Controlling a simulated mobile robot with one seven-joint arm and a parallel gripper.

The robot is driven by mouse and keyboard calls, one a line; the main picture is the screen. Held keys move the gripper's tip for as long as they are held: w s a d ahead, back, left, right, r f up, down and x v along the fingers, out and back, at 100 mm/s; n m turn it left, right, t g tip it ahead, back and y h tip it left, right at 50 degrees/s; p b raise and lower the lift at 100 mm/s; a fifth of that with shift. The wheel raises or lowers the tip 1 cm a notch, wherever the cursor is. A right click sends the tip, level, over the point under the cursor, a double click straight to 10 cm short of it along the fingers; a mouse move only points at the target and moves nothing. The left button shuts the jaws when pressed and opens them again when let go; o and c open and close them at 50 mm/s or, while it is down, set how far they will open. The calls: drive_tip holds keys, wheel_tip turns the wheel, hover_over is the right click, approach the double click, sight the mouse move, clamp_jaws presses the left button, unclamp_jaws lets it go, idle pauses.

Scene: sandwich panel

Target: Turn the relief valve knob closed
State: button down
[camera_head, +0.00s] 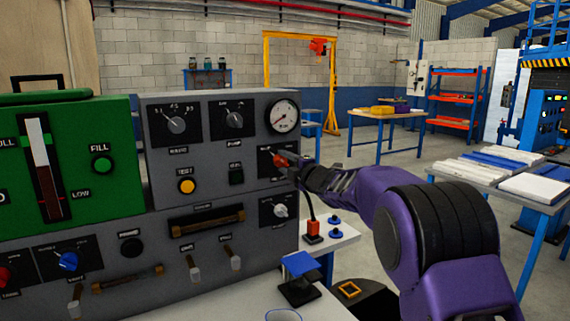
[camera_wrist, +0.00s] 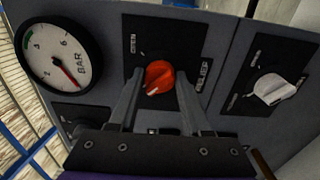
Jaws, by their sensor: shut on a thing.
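The relief valve knob is red (camera_wrist: 159,77), on a black plate labelled OPEN and RELIEF on the grey panel. In the wrist view it sits between the two grey fingers of my gripper (camera_wrist: 158,92), which are shut on it. A light pointer mark shows on the knob's lower side. In the head view my gripper (camera_head: 284,161) reaches the panel's right side, and the red knob (camera_head: 280,160) shows partly behind the fingers. The smaller label text is hard to read.
A pressure gauge (camera_head: 283,116) is above the knob, and a white knob (camera_head: 280,211) is below it. A green unit (camera_head: 68,160) stands at far left.

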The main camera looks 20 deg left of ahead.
idle(0.3)
drive_tip(key=shift+c, duration=1.8)
unclamp_jaws()
drive_tip(key=v, duration=1.7)
drive_tip(key=shift+s, duration=0.25)
drive_tip(key=shift+d, duration=0.1)
